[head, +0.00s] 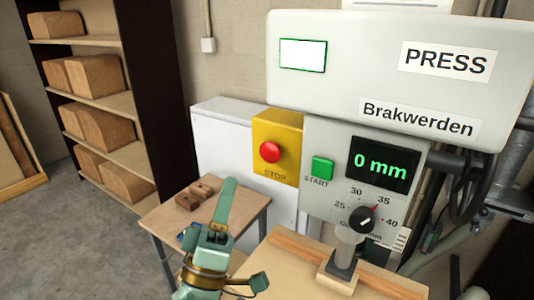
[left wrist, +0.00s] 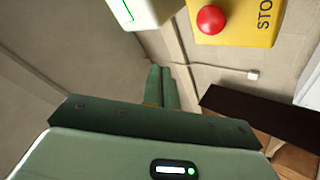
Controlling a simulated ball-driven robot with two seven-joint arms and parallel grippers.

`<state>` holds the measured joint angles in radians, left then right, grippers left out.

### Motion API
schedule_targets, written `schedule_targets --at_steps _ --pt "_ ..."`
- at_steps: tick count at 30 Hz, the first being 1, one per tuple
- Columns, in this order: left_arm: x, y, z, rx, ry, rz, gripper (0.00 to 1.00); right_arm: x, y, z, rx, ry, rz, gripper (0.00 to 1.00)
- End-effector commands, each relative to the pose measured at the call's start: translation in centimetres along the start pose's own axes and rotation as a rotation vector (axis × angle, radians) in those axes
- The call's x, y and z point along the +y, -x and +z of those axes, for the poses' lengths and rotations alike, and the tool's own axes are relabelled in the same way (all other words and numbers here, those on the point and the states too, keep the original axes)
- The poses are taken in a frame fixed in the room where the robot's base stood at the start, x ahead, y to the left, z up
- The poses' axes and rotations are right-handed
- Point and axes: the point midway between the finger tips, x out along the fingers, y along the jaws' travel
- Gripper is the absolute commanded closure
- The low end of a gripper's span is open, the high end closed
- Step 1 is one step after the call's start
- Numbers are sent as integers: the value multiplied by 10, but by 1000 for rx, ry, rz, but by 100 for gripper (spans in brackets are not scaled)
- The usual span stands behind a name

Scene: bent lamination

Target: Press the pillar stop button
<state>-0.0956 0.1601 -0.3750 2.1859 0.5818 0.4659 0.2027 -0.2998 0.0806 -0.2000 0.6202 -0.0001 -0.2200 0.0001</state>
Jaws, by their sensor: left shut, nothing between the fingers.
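The red stop button (head: 270,152) sits on a yellow box marked STOP (head: 290,130) on the front of the press, left of the green START button (head: 322,167). In the left wrist view the red button (left wrist: 210,19) and its yellow box (left wrist: 265,20) show at the top. My left gripper (head: 229,183) is shut and empty, its fingers pointing up, below and left of the button in the head view and apart from it. Its closed fingers (left wrist: 161,70) also show in the left wrist view. My right gripper is not in view.
The grey press head (head: 330,95) overhangs at the upper right, with a 0 mm display (head: 382,164) and dial (head: 362,220) below. A small wooden table (head: 245,208) with brown blocks (head: 187,201) stands behind my left gripper. A shelf (head: 105,102) of wooden pieces is at left.

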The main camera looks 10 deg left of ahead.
Motion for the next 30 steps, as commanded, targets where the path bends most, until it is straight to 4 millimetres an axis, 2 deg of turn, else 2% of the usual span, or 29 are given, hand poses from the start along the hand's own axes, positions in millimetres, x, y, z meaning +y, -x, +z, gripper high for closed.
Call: schedule_targets --at_steps 8,20,30 --pt "-4 -4 4 0 -2 0 100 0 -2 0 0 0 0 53" --pt "-32 -40 31 0 -2 -1 100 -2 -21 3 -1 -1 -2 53" --pt "-44 -60 44 -1 -3 -1 100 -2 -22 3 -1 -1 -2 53"
